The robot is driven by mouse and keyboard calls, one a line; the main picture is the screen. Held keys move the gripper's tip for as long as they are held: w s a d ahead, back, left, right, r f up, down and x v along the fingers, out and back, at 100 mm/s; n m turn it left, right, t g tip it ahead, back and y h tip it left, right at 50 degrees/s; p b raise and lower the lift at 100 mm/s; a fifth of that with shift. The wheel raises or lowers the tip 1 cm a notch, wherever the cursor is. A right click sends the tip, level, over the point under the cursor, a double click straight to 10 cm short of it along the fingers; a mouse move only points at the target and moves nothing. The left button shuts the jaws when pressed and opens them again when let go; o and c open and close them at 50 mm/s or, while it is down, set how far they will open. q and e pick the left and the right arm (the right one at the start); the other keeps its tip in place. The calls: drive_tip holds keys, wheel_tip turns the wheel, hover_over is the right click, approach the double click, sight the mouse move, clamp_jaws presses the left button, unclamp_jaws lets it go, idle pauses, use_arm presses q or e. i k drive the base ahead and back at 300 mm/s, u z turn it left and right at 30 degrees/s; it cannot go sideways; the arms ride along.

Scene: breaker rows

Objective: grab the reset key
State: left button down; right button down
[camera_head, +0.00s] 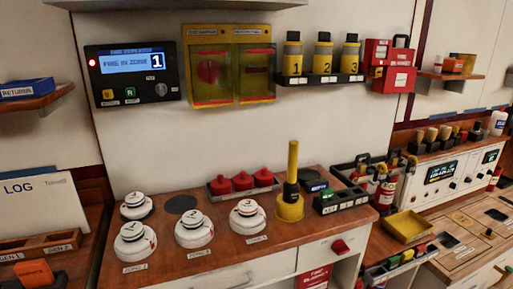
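No item is readable as the reset key at this size. A small green-topped piece (327,194) stands in a black labelled rack (345,203) at the right of the wooden counter; I cannot tell whether it is a key. The dark fire panel (132,75) on the wall reads "FIRE IN ZONE 1", with a red light, a yellow and a green button, and a round grey key-switch-like knob (161,90). Neither of my grippers shows in this view.
White detectors (194,229) and red domed pieces (242,181) stand on the counter (165,262). A tall yellow rod (292,165) rises from a yellow base beside the rack. Yellow-framed clear covers (210,75) hang above. Extinguishers (386,190) and a yellow tray (407,226) are at right.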

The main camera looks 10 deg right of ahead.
sight(325, 195)
drive_tip(key=z, duration=0.8)
